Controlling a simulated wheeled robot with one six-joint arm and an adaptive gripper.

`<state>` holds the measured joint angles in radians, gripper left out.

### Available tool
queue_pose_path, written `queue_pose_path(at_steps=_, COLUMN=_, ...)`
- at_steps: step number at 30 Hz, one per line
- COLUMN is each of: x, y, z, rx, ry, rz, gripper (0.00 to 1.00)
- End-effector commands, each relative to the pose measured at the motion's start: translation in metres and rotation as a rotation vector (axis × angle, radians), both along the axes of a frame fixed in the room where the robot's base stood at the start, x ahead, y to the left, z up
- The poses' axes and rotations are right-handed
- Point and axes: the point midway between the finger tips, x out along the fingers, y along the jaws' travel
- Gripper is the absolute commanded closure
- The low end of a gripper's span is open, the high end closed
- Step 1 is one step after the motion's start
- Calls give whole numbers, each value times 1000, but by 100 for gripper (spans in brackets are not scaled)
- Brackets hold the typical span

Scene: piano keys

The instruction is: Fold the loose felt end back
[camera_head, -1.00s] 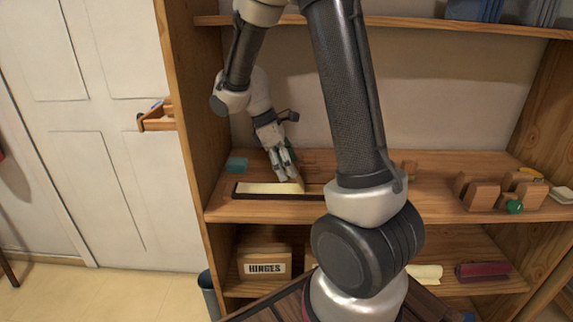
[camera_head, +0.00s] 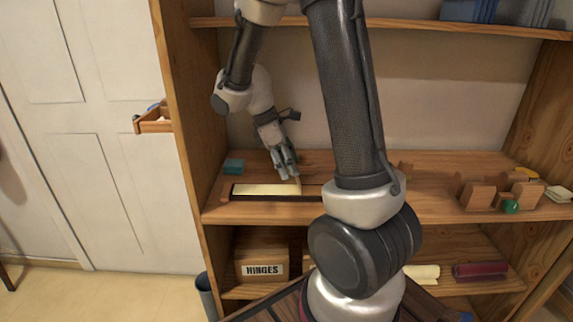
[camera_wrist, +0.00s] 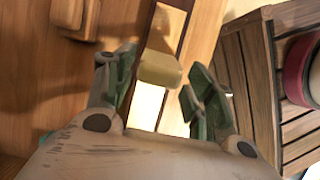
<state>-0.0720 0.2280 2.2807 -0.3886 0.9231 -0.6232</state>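A pale cream felt strip (camera_head: 262,189) lies in a long dark wooden piece on the middle shelf. Its right end stands up beside my fingers in the head view. In the wrist view this loose felt end (camera_wrist: 160,68) shows as a thick pale yellow flap, raised above the flat strip (camera_wrist: 148,108). My gripper (camera_head: 287,173) points down over the strip's right part. In the wrist view my gripper (camera_wrist: 163,66) has its green-padded fingers apart, one on each side of the flap. Whether either finger touches the felt is unclear.
A teal block (camera_head: 234,166) lies left behind the strip. Wooden blocks and a green ball (camera_head: 510,206) are at the shelf's right. A box labelled HINGES (camera_head: 262,265) and a dark red roll (camera_head: 480,270) are below. The shelf's upright (camera_head: 180,120) bounds the left.

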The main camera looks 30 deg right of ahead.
Motion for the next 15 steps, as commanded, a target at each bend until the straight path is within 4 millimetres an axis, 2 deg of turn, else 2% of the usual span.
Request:
queue_pose_path(at_steps=11, x=1, y=1, z=1, rx=1, ry=-2, rz=0, gripper=34)
queue_pose_path(at_steps=15, x=5, y=6, z=15, rx=0, ry=-5, rz=2, gripper=34)
